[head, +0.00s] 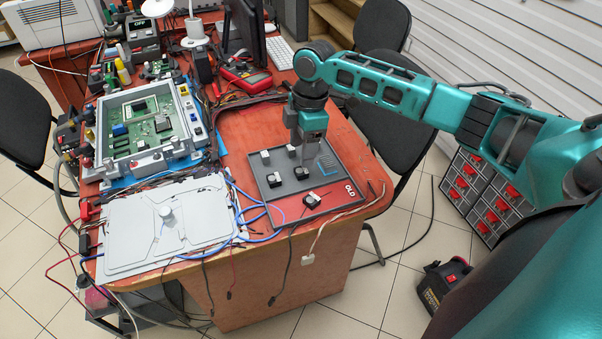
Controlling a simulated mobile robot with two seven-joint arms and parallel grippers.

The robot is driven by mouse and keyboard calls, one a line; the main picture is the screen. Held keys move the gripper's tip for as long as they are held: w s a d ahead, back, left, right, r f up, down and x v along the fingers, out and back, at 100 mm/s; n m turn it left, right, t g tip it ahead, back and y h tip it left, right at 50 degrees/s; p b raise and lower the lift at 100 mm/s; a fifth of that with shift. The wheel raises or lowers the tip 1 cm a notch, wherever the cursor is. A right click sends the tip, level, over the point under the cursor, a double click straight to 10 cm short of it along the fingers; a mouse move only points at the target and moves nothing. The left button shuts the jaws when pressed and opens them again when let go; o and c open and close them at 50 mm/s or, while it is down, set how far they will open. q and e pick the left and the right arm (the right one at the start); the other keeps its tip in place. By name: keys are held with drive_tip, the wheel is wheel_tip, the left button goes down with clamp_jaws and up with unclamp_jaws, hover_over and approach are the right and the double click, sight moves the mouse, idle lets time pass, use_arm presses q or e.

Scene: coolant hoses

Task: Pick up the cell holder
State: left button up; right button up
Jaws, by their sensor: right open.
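A dark tray (342,197) marked "OLD" lies on the red table, with several small parts on it. A small black part (301,173), which looks like a cell holder, stands on the tray directly below my right gripper (304,160). The right gripper points straight down, is open, and its fingertips are close above or around this part; I cannot tell whether they touch it. A similar black part (274,180) stands to the left, and another black part (311,200) lies nearer the front. Which one is the cell holder is not certain. My left gripper is not in view.

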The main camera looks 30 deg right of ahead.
sight(302, 170)
wheel_tip(302, 170, down, 5)
drive_tip(key=shift+s+b, duration=0.15)
drive_tip(key=shift+b, duration=0.3)
drive_tip(key=shift+f, duration=0.45)
drive_tip(key=c, duration=1.1)
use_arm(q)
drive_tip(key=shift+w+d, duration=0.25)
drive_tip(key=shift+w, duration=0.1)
use_arm(e)
drive_tip(key=shift+c, duration=0.2)
drive_tip(key=shift+r, duration=0.15)
use_arm(q)
drive_tip(key=p, duration=0.1)
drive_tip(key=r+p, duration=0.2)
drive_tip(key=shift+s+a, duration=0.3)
use_arm(e)
wheel_tip(302, 170, up, 20)
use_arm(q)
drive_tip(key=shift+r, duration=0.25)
